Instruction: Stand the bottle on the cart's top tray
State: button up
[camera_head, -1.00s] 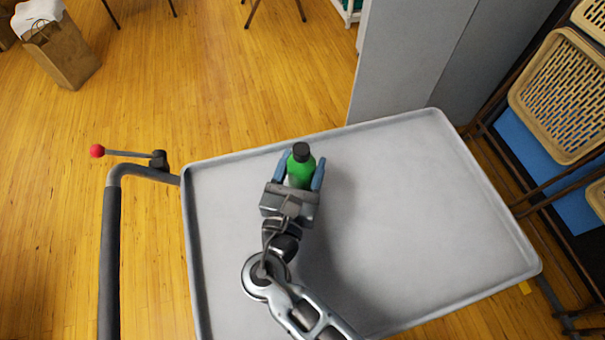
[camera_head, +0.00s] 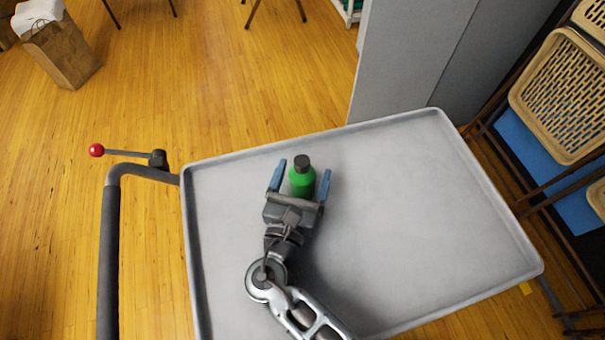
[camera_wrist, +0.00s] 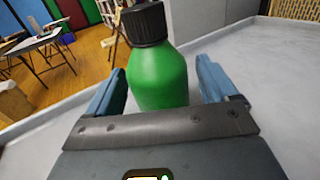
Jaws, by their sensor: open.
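The green bottle (camera_head: 302,181) with a black cap stands upright on the cart's grey top tray (camera_head: 420,220), toward the tray's far left part. My gripper (camera_head: 301,177) is open around it, with one blue finger on each side and a gap between each finger and the bottle. In the wrist view the bottle (camera_wrist: 160,75) stands between the spread fingers (camera_wrist: 166,88). Its lower part is hidden behind my gripper body there. The tray (camera_wrist: 270,60) shows behind and beside it.
The tray has a raised rim, and its right side is bare. The cart's handle (camera_head: 110,240) with a red-knobbed lever (camera_head: 97,150) is at the left. A grey cabinet (camera_head: 400,60) stands just beyond the far edge. Folded chairs (camera_head: 558,95) are at the right.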

aim_at(299, 190)
jog(key=shift+r, duration=0.25)
jog(key=p+v, duration=0.2)
jog(key=v, duration=0.5)
jog(key=shift+s+a+f, duration=0.1)
jog(key=shift+s, duration=0.15)
